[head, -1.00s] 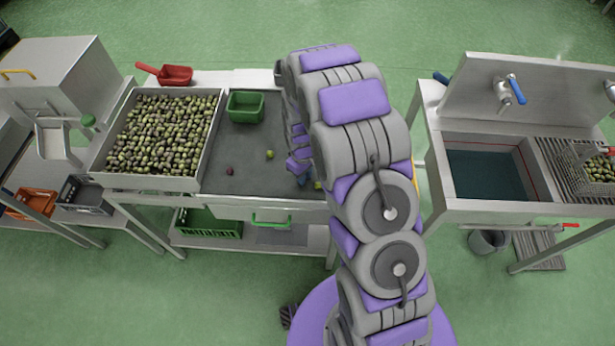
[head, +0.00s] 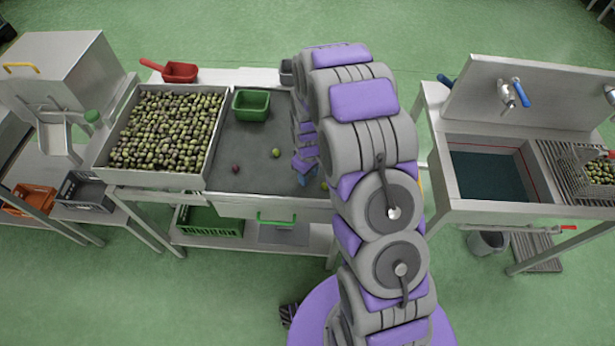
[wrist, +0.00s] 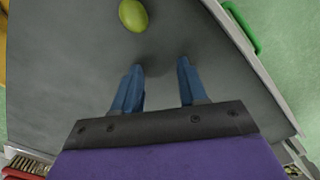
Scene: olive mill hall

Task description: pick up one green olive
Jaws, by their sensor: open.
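A green olive (wrist: 133,15) lies on the grey worktop (wrist: 60,70) in the wrist view, beyond my fingertips and a little left of the gap between them. My gripper (wrist: 160,65) is open, its two blue fingers apart with nothing between them. In the head view, my gripper (head: 304,178) is low over the worktop, partly hidden by my arm. A green olive (head: 324,186) shows partly beside my arm, just right of the gripper. Another green olive (head: 276,153) lies left of the gripper, and a dark reddish olive (head: 235,169) lies farther left.
A large tray (head: 207,180) of mixed olives stands left on the worktop. A small green bin (head: 251,105) and a red scoop (head: 180,72) are at the back. A green handle (head: 276,222) is at the front edge. A sink (head: 490,176) stands to the right.

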